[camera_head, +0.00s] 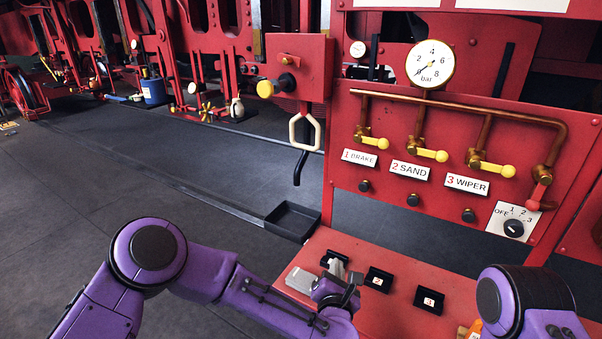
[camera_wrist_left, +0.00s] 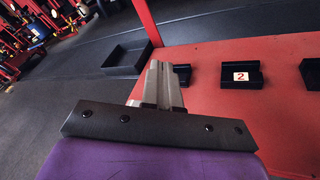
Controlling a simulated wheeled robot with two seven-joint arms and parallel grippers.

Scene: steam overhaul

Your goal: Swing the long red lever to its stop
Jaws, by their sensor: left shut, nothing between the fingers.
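A red-handled lever (camera_head: 540,193) sits at the right end of the copper pipe on the red panel. It hangs down from its brass valve, just above the rotary dial. It is the only red handle among the yellow ones, and nothing touches it. My left gripper (camera_head: 303,280) is low over the red bench, left of and well apart from the lever. Its grey fingers are shut and empty; they also show in the left wrist view (camera_wrist_left: 157,80). My right arm shows at the lower right, but its gripper is out of view.
Yellow levers (camera_head: 430,155) line the panel under a pressure gauge (camera_head: 430,64). A rotary dial (camera_head: 514,228) is below the red lever. Black numbered holders (camera_head: 428,300) stand on the bench (camera_head: 370,318). A black tray (camera_head: 292,221) and a cream loop handle (camera_head: 305,132) are farther left.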

